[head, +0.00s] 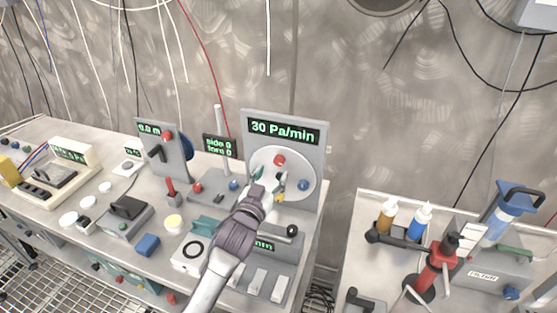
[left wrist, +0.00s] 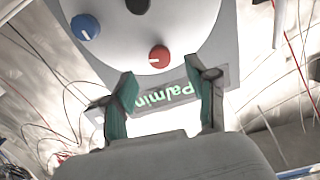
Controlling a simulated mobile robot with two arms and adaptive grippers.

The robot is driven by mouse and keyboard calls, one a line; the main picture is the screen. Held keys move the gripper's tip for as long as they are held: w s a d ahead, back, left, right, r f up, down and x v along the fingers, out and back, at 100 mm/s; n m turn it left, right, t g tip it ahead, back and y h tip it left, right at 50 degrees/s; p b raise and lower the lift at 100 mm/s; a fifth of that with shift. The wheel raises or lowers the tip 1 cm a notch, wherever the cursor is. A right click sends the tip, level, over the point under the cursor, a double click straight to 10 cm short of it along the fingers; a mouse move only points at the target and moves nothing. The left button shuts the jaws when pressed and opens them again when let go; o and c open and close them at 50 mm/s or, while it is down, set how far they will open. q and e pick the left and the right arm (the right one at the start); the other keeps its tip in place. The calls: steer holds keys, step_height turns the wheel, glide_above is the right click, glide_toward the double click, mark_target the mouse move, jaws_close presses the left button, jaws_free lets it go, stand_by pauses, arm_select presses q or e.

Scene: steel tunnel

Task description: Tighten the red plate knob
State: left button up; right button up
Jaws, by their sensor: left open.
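The red plate knob (head: 279,160) sits at the top of a round white plate (head: 262,160) on an upright grey panel, below a green "30 Pa/min" display (head: 284,131). A blue knob (head: 303,184) is on the plate's lower right. My left gripper (head: 268,190) is in front of the plate's lower part and hides some of it. In the left wrist view my left gripper (left wrist: 160,73) is open, with nothing between its fingers. There the red knob (left wrist: 159,56) lies just beyond and between the fingertips, seemingly apart from them. My right gripper is not in view.
A bench (head: 110,215) carries several devices left of the panel, including a smaller panel (head: 164,150) with a red knob. My left arm passes over devices at the bench front. A second table (head: 350,240) at right holds bottles (head: 418,222) and a red tool (head: 436,267).

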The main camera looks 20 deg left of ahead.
mark_target(278, 163)
arm_select(q)
steer(key=w, duration=0.4)
steer(key=shift+w+d+r, duration=0.1)
steer(key=shift+w, duration=0.3)
steer(key=shift+w+p, duration=0.3)
steer(key=shift+w, duration=0.45)
jaws_close()
